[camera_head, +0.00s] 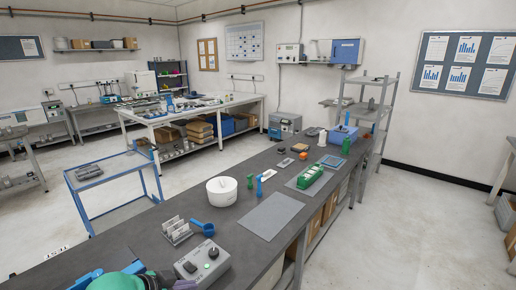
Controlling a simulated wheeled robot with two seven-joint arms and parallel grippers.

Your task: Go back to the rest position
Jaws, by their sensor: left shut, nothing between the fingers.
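My left gripper (172,284) is low at the bottom edge of the head view, beside the near end of the grey bench (140,232). Its dark fingers are shut with nothing between them. Part of it is cut off by the frame edge. A grey control box (203,262) with knobs and a green light stands just right of the fingers; I cannot tell whether they touch. My right gripper is not in view.
On the bench are a blue scoop (204,228), a rack of pale plates (177,231), a white bowl (222,191), a grey mat (270,216) and a green block (310,176). A blue-framed cart (85,172) stands left of the bench. Floor at right is clear.

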